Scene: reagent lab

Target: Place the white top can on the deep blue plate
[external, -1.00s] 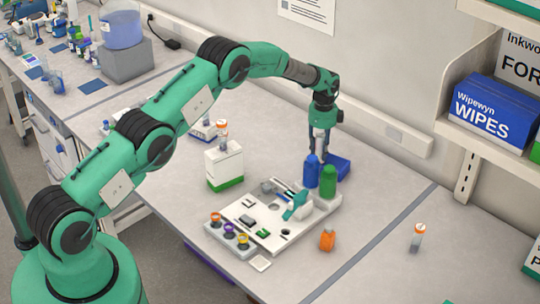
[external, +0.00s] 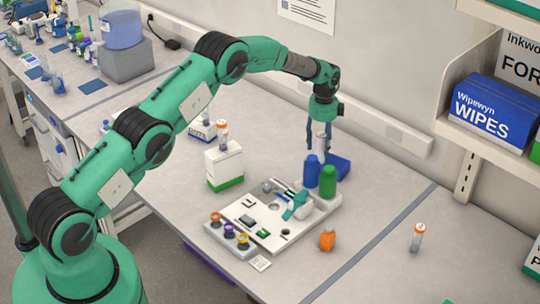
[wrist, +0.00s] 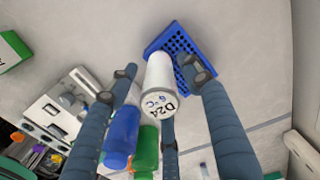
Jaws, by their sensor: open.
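The white top can (wrist: 158,78) stands upright in the wrist view, its round white lid marked "D24" facing the camera. In the external view the can (external: 320,141) is partly hidden behind the blue bottle. The deep blue plate (wrist: 190,45) is a perforated square tray around the can's far end. The plate (external: 340,166) also shows behind the bottles in the external view. The can's base appears over the plate's near corner; its exact contact is hidden. My gripper (wrist: 165,78) is open, its fingers spread around the can and apart from it.
A blue bottle (external: 311,171) and a green bottle (external: 328,181) stand close in front of the plate. A white rack board (external: 252,226) lies to their left. The bench to the right is mostly clear.

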